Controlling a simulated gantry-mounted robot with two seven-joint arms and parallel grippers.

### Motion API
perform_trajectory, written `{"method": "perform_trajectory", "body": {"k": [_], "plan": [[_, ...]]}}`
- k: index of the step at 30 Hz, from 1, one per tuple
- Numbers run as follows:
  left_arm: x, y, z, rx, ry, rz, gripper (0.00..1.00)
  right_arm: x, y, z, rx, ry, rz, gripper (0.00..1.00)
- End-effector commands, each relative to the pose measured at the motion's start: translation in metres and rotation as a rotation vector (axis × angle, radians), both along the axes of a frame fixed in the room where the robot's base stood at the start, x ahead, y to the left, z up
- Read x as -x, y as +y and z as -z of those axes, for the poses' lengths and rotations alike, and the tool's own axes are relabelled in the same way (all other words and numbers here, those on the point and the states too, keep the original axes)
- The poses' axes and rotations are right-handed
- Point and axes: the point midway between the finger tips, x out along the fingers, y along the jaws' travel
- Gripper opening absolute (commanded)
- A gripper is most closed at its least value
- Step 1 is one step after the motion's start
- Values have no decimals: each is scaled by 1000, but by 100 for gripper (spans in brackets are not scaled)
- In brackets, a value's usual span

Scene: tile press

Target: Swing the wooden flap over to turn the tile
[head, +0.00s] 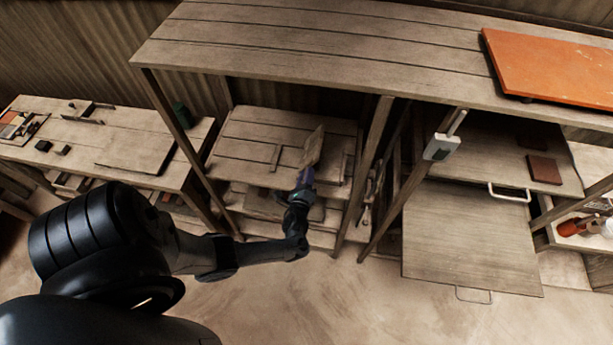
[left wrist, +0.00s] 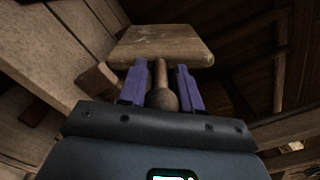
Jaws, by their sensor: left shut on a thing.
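The wooden flap (head: 314,146) stands tilted up above a planked shelf (head: 245,130) under the long bench. In the left wrist view the flap (left wrist: 165,45) is a flat pale board with a rod-like handle ending in a round knob (left wrist: 161,98). My left gripper (head: 306,176) reaches in from the front, its purple fingers (left wrist: 160,88) shut on the handle on both sides of it. I cannot make out a tile at the flap. My right gripper is not in view.
Wooden strips (head: 275,158) stand on the shelf left of the flap. Bench posts (head: 362,170) rise close on the right. A large orange slab (head: 555,68) lies on the bench above. A brown square (head: 543,169) lies on the right shelf. The floor in front is clear.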

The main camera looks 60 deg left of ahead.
Motion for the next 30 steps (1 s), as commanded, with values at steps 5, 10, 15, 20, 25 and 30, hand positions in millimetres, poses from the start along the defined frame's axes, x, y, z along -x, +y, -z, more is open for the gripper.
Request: {"method": "perform_trajectory", "body": {"k": [5,10,15,20,25,30], "plan": [[-1,-1,0,1,-1,1,43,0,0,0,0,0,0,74],[0,0,0,1,0,1,43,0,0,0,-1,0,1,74],[3,-4,0,2,-1,2,43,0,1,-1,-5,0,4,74],[15,-19,1,4,0,2,43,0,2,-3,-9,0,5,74],[34,-42,1,4,1,2,43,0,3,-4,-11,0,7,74],[51,-62,1,3,0,2,43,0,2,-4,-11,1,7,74]]}}
